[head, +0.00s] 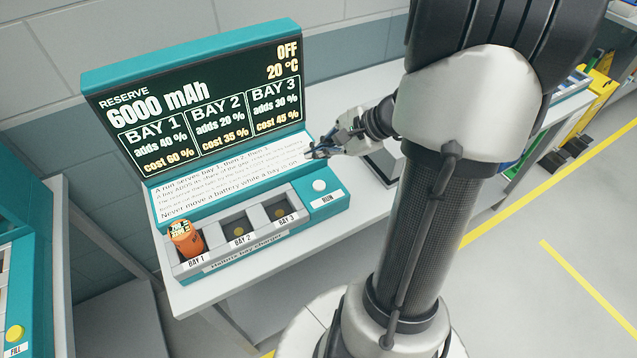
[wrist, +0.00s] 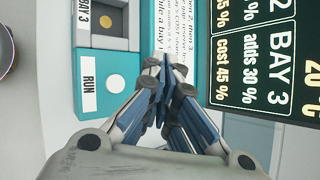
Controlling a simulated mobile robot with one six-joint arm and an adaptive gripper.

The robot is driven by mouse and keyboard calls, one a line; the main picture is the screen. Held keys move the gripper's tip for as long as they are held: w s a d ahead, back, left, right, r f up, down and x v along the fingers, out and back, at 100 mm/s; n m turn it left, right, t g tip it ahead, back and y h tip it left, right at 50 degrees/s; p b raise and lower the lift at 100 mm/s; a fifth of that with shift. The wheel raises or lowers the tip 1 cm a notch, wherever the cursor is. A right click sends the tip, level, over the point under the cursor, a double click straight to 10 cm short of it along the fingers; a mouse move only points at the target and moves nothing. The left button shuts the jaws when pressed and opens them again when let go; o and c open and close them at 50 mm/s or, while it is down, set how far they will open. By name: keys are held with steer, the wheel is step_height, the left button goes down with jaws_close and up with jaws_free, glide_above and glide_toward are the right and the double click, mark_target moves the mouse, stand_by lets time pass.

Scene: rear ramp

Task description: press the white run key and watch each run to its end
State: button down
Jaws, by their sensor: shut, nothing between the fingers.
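The white run key (head: 320,185) is a round button on the teal panel at the right of the battery charger (head: 225,268), above a RUN label. It also shows in the wrist view (wrist: 117,83). My gripper (head: 312,153) is shut and empty, above the charger's text plate and apart from the key. In the wrist view its fingertips (wrist: 164,86) are to the right of the key. An orange battery (head: 187,240) stands in bay 1; bay 2 (head: 238,232) and bay 3 (head: 279,213) are empty. The screen (head: 195,100) reads OFF, 20 °C, reserve 6000 mAh.
The screen lists bay 1 adds 40 %, cost 60 %; bay 2 adds 20 %, cost 35 %; bay 3 adds 30 %, cost 45 %. The charger stands on a white table (head: 195,297). Another teal unit (head: 25,250) is at the left.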

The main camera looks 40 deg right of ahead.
mark_target(319, 187)
steer(key=shift+f+b, duration=3.5)
steer(key=shift+f, duration=0.85)
steer(key=shift+f, duration=0.1)
steer(key=shift+f+b, duration=0.3)
steer(key=shift+b, duration=0.1)
steer(key=shift+f+b, duration=0.45)
steer(key=shift+r, duration=0.1)
steer(key=shift+r+p, duration=0.7)
steer(key=shift+r, duration=0.1)
step_height(319, 187, up, 5)
steer(key=p, duration=0.4)
